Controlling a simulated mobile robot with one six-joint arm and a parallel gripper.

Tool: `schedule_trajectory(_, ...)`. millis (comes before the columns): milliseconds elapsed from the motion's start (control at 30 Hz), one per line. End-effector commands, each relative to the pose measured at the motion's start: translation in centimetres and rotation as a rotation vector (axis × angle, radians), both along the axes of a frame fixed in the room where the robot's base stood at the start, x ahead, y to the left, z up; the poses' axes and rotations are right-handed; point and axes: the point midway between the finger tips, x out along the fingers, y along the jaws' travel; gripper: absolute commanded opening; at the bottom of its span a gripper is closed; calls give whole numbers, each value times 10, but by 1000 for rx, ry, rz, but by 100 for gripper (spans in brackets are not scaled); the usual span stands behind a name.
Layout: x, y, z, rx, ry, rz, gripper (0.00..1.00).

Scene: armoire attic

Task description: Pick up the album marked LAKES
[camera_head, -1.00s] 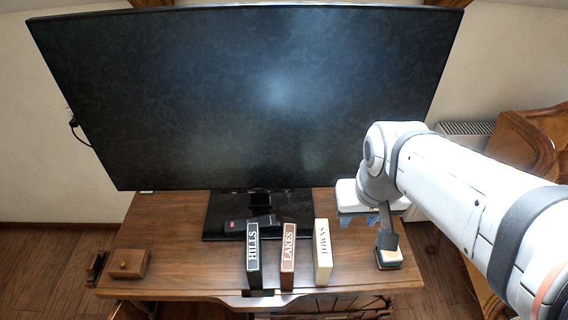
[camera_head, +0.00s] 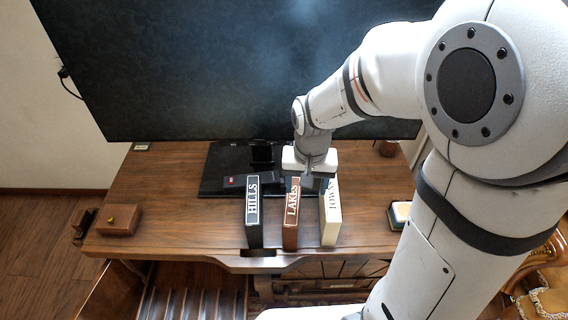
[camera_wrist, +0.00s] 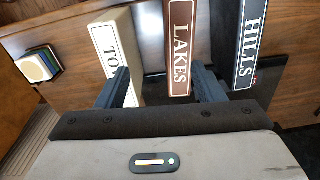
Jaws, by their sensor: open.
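The brown album marked LAKES (camera_head: 291,215) stands upright on the wooden desk, between the black album marked HILLS (camera_head: 254,212) and the cream album marked TOWNS (camera_head: 331,215). My gripper (camera_head: 311,182) is just behind the tops of LAKES and TOWNS. In the wrist view my gripper (camera_wrist: 162,85) is open and empty. The LAKES album (camera_wrist: 180,50) shows between its two fingers there, nearer the right one. The left finger overlaps the TOWNS album (camera_wrist: 115,50); the right finger lies by the gap between LAKES and HILLS (camera_wrist: 240,40). I cannot tell whether the fingers touch any album.
A large dark screen (camera_head: 220,70) stands behind on a black base (camera_head: 215,172). A dark device (camera_head: 243,181) lies behind HILLS. A small brown box (camera_head: 118,219) is at the desk's left; a small block with a pale top (camera_head: 402,212) is at the right. Open desk lies left of HILLS.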

Motion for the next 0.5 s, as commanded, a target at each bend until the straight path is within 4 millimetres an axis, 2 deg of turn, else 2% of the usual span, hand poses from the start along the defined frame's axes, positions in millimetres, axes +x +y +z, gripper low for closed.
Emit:
schedule_trajectory(33, 4, 9, -26, -3, 15, -2, 62)
schedule_trajectory(100, 8, 18, -42, -7, 26, -12, 62)
schedule_trajectory(267, 12, 26, -61, -10, 38, -24, 62)
schedule_trajectory(500, 13, 27, -85, -10, 40, -26, 62)
